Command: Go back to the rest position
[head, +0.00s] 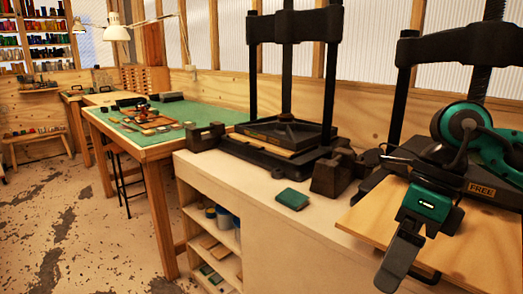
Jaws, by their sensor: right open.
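My right gripper (404,250) shows at the lower right of the head view, a dark end below a teal and black housing. It is open, and I see nothing held in it. It appears in front of a light wooden board (480,238), and I cannot tell whether they touch. The teal and black arm comes in from the right edge. My left arm and gripper are not in view.
A black press (285,128) stands on the pale bench (245,182), with a small green block (292,199) before it. Another black press (455,52) rises behind my right arm. A green-topped table (198,109) stands farther left. The floor (60,215) at left is clear.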

